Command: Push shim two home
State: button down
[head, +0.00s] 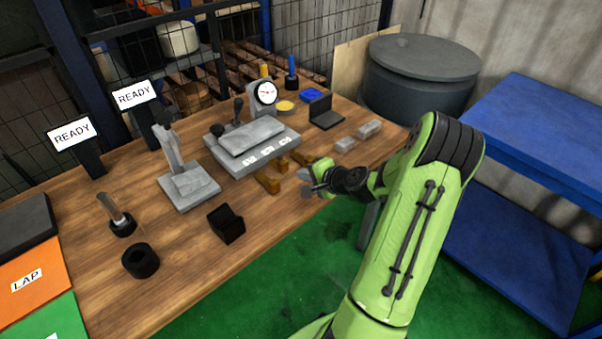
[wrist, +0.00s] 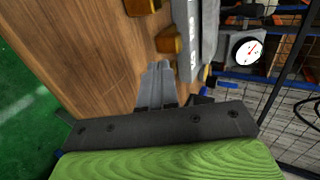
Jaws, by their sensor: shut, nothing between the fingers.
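A grey fixture (head: 262,158) with small white labels on its front stands on the wooden bench, with a grey block on top. Brown-yellow shims lie along its front: a left one (head: 267,182), a middle one (head: 281,163) and a right one (head: 303,158). The left one stands out furthest. I cannot read which label is two. The wrist view shows one shim (wrist: 141,6) at the top and another (wrist: 168,40) against the fixture (wrist: 187,35). My gripper (head: 306,182) is shut and empty in front of the fixture; its fingertips (wrist: 157,68) appear just short of the nearer shim, contact unclear.
A dial gauge (head: 265,93) stands behind the fixture. A black holder (head: 227,223) and a grey stand (head: 188,185) are left. The bench front between is clear.

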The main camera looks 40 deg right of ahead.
jog(key=p+v, duration=0.1)
jog(key=v, duration=0.6)
jog(key=shift+s, duration=0.1)
jog(key=a+r+n+g+y+p, duration=0.1)
jog(key=a+r+n+g+p, duration=0.15)
jog(key=a+r+n, duration=0.45)
jog(key=a+r+n+g+p, duration=0.2)
jog(key=a+r+n+g, duration=0.1)
jog(key=a, duration=0.7)
jog(key=s+a+r+n+p, duration=0.1)
jog(key=s+a+r+n, duration=0.2)
jog(key=s+r, duration=0.3)
jog(key=s+a+r+n+h+p, duration=0.1)
jog(key=s+a+r+n, duration=0.3)
jog(key=s, duration=0.6)
notch_tip(320, 180, up, 3)
jog(key=a+g+p, duration=0.1)
jog(key=a, duration=0.1)
jog(key=shift+s+a+f+n+p, duration=0.25)
jog(key=shift+s+n+p, duration=0.05)
jog(key=shift+s, duration=0.05)
